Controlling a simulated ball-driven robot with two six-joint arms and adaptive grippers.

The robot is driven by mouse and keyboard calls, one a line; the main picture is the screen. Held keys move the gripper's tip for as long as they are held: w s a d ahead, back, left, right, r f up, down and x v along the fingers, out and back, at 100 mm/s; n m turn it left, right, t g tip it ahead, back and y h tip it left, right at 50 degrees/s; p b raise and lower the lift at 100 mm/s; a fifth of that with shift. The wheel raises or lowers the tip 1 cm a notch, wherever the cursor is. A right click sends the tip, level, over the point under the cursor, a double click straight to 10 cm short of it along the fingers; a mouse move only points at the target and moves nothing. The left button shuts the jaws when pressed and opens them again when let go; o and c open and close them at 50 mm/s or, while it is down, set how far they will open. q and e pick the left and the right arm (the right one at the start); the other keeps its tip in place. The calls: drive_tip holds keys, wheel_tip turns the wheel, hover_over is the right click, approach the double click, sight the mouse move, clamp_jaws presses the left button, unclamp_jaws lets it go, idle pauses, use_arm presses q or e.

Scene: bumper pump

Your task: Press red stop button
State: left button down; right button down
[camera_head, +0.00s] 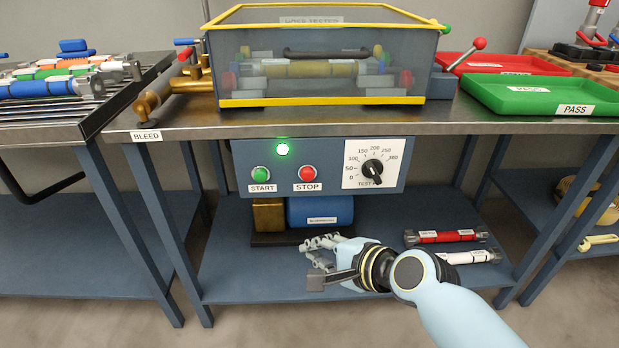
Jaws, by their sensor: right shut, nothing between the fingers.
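The red stop button (307,173) is on the front of the blue control panel (325,190), above a STOP label, left of the dial. My right gripper (313,251) is below the panel, in front of the lower shelf, with its grey fingers pointing left. It is shut and empty. In the picture it lies well below the red button and apart from it. Nothing covers the button. My left gripper is out of view.
A green START button (261,174) sits left of the red one, under a lit green lamp (283,149). A dial (372,171) is at the right. The clear test box (320,75) stands on the bench above. Red and white hoses (447,237) lie on the shelf.

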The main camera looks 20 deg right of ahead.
sight(308, 175)
drive_tip(key=w+r+t, duration=0.1)
drive_tip(key=w+r, duration=0.2)
drive_tip(key=r, duration=0.2)
drive_tip(key=shift+w+a, duration=0.15)
drive_tip(key=shift+a, duration=0.1)
drive_tip(key=shift+w+d+b, duration=0.4)
drive_tip(key=shift+w+b, duration=0.05)
drive_tip(key=shift+w, duration=0.95)
drive_tip(key=shift+w+d+b, duration=0.4)
drive_tip(key=shift+w+b, duration=0.1)
drive_tip(key=shift+w, duration=0.9)
drive_tip(key=shift+w+d+b, duration=0.4)
drive_tip(key=shift+w+b, duration=0.05)
drive_tip(key=shift+w, duration=0.95)
drive_tip(key=shift+w, duration=0.15)
drive_tip(key=shift+w+d, duration=0.1)
drive_tip(key=shift+w, duration=0.2)
